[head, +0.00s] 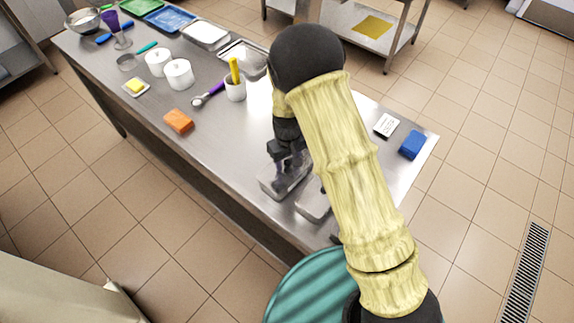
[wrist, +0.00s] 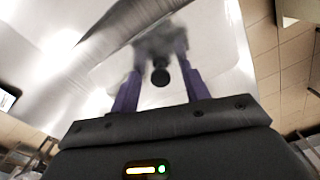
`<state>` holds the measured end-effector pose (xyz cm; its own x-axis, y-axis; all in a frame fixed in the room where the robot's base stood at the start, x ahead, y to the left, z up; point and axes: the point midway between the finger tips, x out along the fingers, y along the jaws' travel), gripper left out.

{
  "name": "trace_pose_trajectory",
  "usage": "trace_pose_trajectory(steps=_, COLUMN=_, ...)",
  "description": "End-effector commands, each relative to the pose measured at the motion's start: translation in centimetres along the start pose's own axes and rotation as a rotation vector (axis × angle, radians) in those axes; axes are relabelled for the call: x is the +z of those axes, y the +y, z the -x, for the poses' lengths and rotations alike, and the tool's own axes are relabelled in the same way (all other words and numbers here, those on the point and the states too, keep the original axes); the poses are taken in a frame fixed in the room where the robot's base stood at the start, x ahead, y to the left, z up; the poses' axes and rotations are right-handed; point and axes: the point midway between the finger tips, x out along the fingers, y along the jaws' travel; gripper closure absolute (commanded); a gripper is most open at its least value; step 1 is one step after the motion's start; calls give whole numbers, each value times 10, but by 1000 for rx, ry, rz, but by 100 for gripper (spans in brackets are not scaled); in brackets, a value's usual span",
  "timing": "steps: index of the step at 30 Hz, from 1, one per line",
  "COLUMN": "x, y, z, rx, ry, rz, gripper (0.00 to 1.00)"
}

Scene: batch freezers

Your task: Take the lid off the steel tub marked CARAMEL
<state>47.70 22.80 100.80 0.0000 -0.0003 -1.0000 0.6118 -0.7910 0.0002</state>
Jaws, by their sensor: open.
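A steel tub with a lid (head: 268,187) stands near the front edge of the steel table, partly hidden by my gripper. I cannot read a CARAMEL mark on either. My gripper (head: 285,172) is over the left tub. In the wrist view, its two purple fingers (wrist: 160,66) are open over a pale, shiny lid (wrist: 107,75). The lid's round black knob (wrist: 160,77) shows between the fingers. I cannot tell whether they touch it.
On the steel table, an orange block (head: 178,121), a white cup with a yellow handle (head: 235,90) and white pots (head: 178,74) stand to the left. A printed white card (head: 386,125) and a blue block (head: 412,145) lie to the right. The front-left tabletop is clear.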

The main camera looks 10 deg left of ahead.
Motion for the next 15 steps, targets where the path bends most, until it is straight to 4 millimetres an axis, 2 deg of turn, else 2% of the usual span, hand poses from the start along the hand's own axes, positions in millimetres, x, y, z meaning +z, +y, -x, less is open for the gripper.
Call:
trace_pose_trajectory(steps=2, x=0, y=0, z=0, rx=0, ry=0, rz=0, gripper=58)
trace_pose_trajectory(steps=8, x=0, y=0, z=0, rx=0, ry=0, rz=0, gripper=97)
trace_pose_trajectory(steps=9, x=0, y=0, z=0, rx=0, ry=0, rz=0, gripper=100)
trace_pose_trajectory(steps=15, x=0, y=0, z=0, rx=0, ry=0, rz=0, gripper=100)
